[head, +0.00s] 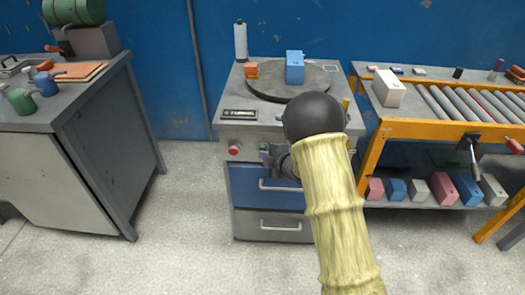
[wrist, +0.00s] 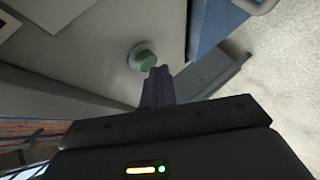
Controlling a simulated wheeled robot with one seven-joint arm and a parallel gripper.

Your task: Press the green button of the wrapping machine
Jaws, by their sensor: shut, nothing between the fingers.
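The wrapping machine (head: 215,110) is a grey cabinet with a dark round turntable (head: 265,92) on top. The green button (wrist: 146,60) shows in the wrist view, a round green cap in a pale ring on the grey panel. In the head view it is hidden behind my arm and gripper. My gripper (wrist: 158,72) is shut and empty, its fingertips right at the edge of the green button. I cannot tell whether they touch it. In the head view my gripper (head: 266,152) is at the machine's front panel.
A red button (head: 234,150) is left on the same panel, below a small display (head: 239,114). A roller conveyor (head: 450,125) is right; a grey bench (head: 75,90) is left.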

